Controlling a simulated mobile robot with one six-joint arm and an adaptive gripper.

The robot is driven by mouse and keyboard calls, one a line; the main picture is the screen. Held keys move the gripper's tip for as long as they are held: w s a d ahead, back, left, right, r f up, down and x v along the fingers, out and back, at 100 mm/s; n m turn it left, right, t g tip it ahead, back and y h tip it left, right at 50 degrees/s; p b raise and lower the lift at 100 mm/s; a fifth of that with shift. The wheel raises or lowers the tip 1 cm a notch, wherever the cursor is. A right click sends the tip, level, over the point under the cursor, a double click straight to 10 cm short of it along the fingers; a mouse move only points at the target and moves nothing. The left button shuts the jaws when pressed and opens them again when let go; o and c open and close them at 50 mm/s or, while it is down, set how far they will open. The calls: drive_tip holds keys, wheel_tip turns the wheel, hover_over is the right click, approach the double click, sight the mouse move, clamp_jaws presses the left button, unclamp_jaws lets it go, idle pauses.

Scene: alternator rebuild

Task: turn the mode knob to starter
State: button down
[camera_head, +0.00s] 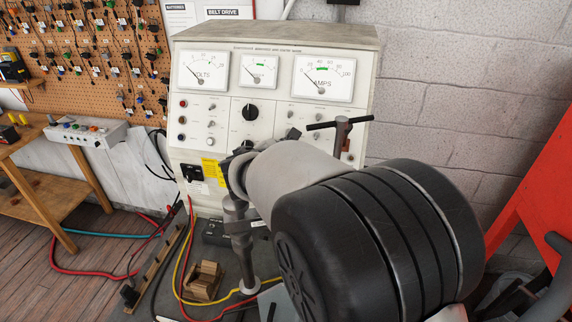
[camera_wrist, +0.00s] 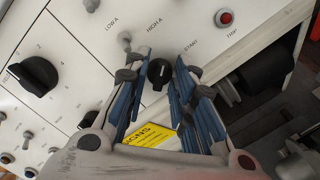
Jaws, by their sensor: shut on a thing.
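A small black knob (camera_wrist: 158,76) sits on the pale tester panel in the wrist view, which I take to be the mode knob. Printed words near it include HIGH A and START. My gripper (camera_wrist: 163,64) has its blue-grey fingers on either side of the knob, shut on it. I cannot tell exactly which word the knob points to. In the head view the tester (camera_head: 275,48) stands against the wall, and my arm hides the held knob and most of my gripper.
A larger black knob (camera_wrist: 33,75) with numbers is at the left of the wrist view. A red button (camera_wrist: 225,17) marked TRIP is at the top. A yellow label (camera_wrist: 150,134) shows behind the fingers. A T-handled tool (camera_head: 341,130) stands before the tester, right of centre.

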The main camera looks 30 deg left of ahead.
drive_tip(key=shift+m+g+b, duration=0.4)
drive_tip(key=shift+m+b, duration=2.6)
drive_tip(key=shift+m, duration=0.8)
drive_tip(key=shift+h, duration=0.3)
drive_tip(key=c, duration=1.3)
unclamp_jaws()
drive_tip(key=shift+c, duration=0.2)
drive_tip(key=v, duration=0.8)
